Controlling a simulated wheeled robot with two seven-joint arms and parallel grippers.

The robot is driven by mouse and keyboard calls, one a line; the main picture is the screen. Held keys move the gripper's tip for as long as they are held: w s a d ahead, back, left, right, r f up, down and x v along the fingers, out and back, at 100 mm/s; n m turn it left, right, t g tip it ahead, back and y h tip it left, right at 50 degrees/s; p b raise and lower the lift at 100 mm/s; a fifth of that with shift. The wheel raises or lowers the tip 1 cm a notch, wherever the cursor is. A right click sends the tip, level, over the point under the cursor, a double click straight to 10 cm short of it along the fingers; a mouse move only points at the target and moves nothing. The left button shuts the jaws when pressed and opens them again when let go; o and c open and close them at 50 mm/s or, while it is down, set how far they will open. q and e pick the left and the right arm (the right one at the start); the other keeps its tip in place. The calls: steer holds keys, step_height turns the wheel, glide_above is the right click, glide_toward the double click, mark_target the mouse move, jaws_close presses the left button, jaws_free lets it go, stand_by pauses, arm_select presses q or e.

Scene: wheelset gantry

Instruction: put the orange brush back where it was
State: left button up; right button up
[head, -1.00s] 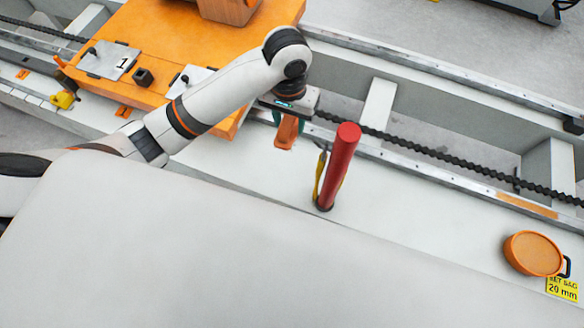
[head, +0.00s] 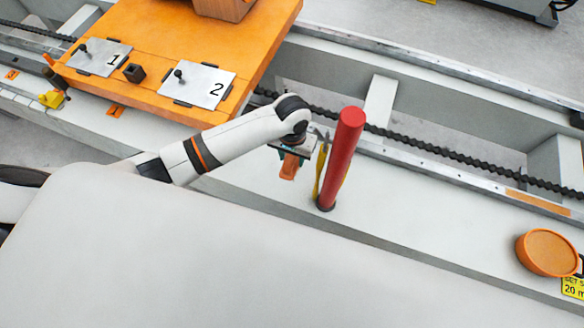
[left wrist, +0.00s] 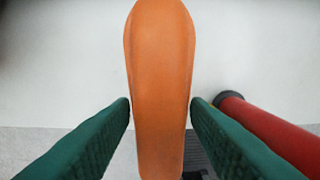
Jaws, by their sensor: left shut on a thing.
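The orange brush (head: 290,167) is held by my left gripper (head: 291,153), just left of a red cylinder (head: 343,158) in the head view. In the left wrist view the brush (left wrist: 162,80) runs up the middle between the two green fingers (left wrist: 160,118), which press on its sides. The pale surface (left wrist: 60,70) lies behind it. The red cylinder (left wrist: 265,130) is at the right there, apart from the brush. My right gripper is in neither view.
A yellow-handled tool (head: 321,170) stands beside the red cylinder. An orange platform (head: 150,45) with plates 1 (head: 98,58) and 2 (head: 197,84) is at upper left. An orange round container (head: 548,252) sits at far right. The pale ledge between cylinder and container is clear.

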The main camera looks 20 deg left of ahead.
arm_select(q)
step_height(320, 180, down, 3)
step_height(320, 180, down, 4)
steer(key=shift+r+b, duration=0.1)
steer(key=shift+b, duration=0.5)
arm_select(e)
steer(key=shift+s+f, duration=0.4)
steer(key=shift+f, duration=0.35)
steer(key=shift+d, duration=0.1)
arm_select(q)
steer(key=o, duration=0.9)
steer(key=shift+o, duration=0.2)
step_height(320, 180, up, 11)
steer(key=shift+f+p, duration=0.2)
steer(key=shift+p, duration=0.9)
steer(key=shift+r, duration=0.75)
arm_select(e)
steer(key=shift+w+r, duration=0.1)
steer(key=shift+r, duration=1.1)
